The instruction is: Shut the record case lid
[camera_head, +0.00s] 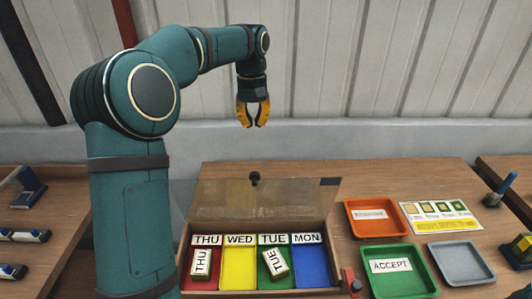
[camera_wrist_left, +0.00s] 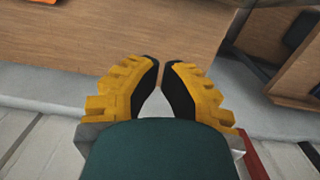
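The record case (camera_head: 335,235) stands on the table with its lid (camera_head: 225,196) raised and leaning back. A dark knob (camera_head: 254,178) sits near the lid's upper edge. Inside are red THU, yellow WED, green TUE and blue MON compartments. A THU block (camera_head: 201,263) lies in the red one and a TUE block (camera_head: 275,263) lies tilted in the green one. My left gripper (camera_head: 253,124) is above and behind the lid, pointing down, empty. Its yellow fingers are slightly apart, also in the left wrist view (camera_wrist_left: 161,62).
Right of the case are an orange tray (camera_head: 374,232), a green ACCEPT tray (camera_head: 428,287), a grey tray (camera_head: 484,277) and a colour chart card (camera_head: 465,226). A small red-topped item (camera_head: 350,278) is beside the case. A wall stands behind the table.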

